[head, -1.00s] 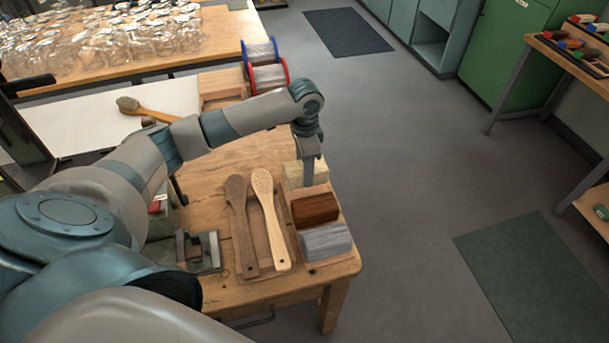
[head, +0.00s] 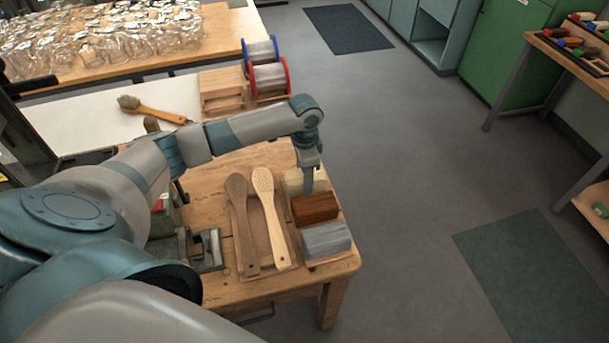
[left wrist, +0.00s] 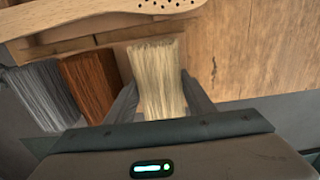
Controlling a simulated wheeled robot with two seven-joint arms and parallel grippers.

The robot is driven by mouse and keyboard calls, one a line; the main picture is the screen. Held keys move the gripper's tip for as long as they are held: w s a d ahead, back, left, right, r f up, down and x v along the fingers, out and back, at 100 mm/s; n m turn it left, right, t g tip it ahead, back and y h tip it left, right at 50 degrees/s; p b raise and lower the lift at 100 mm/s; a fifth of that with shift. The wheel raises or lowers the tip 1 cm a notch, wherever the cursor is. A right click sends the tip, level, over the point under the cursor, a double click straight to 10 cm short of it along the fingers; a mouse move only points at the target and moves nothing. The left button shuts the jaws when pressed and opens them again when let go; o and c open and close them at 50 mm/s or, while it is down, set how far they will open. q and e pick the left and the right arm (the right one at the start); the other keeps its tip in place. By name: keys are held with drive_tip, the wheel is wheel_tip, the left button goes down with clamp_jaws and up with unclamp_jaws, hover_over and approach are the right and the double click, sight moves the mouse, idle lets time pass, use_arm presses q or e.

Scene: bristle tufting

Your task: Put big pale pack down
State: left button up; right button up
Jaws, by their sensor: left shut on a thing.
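The big pale pack (left wrist: 158,78) is a bundle of cream bristles. In the left wrist view it stands between the two fingers of my left gripper (left wrist: 160,100), which is shut on it. In the head view the pale pack (head: 293,182) is partly hidden behind my left gripper (head: 308,188), at the far end of the row of packs. A brown pack (head: 315,208) and a grey pack (head: 326,240) stand beside it on the wooden tray. I cannot tell whether the pale pack's underside touches the surface. My right gripper is out of view.
Two wooden brush bodies (head: 264,190) lie left of the packs. A metal fixture (head: 207,250) sits near the table's front. Spools (head: 268,78) and a wooden box (head: 222,88) stand behind. The table's right edge is close to the packs, with open floor beyond.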

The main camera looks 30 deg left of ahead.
use_arm(q)
drive_tip(key=shift+f, duration=0.1)
drive_tip(key=o, duration=1.2)
wheel_tip(320, 180, up, 11)
drive_tip(key=shift+w+f+b, duration=0.1)
drive_tip(key=shift+b, duration=1)
drive_tip(key=shift+r, duration=0.75)
